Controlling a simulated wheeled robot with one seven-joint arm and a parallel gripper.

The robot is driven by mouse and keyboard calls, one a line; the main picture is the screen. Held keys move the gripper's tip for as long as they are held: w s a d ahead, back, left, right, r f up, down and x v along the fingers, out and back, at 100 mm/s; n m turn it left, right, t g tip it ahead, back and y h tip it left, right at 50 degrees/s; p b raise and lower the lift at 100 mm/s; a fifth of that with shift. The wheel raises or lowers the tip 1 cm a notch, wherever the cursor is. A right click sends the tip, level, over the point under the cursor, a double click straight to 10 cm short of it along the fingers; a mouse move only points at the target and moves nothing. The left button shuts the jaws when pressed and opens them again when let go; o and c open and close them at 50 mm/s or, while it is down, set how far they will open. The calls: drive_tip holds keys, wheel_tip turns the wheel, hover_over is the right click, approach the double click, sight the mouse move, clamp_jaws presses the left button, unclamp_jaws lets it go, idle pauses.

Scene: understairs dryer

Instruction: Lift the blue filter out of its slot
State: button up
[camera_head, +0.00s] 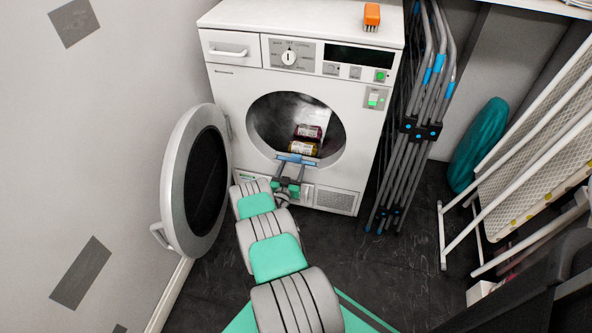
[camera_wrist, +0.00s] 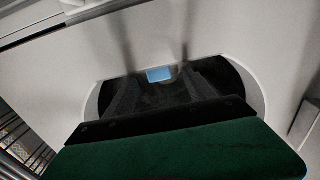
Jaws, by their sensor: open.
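The blue filter (camera_head: 296,158) shows as a thin blue bar at the lower lip of the dryer's round opening. In the wrist view a small part of the blue filter (camera_wrist: 159,75) shows at the rim, between and beyond my fingertips. My gripper (camera_head: 288,181) is open, just below and in front of the filter. Its two dark fingers (camera_wrist: 162,84) point toward the filter with a gap between them, and nothing is held. The slot itself is mostly hidden. I cannot tell whether the fingers touch the filter.
The white dryer (camera_head: 225,85) has its round door (camera_head: 200,180) swung open to the left. A dark red can (camera_head: 308,131) and a yellow can (camera_head: 303,148) lie in the drum. An orange brush (camera_head: 371,16) is on top. A folded rack (camera_head: 409,125) stands close at right.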

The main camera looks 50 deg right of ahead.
sight(296, 159)
drive_tip(key=b+x, duration=0.1)
drive_tip(key=x, duration=0.3)
drive_tip(key=shift+d, duration=0.2)
drive_tip(key=shift+s, duration=0.1)
drive_tip(key=shift+c, duration=0.4)
clamp_jaws()
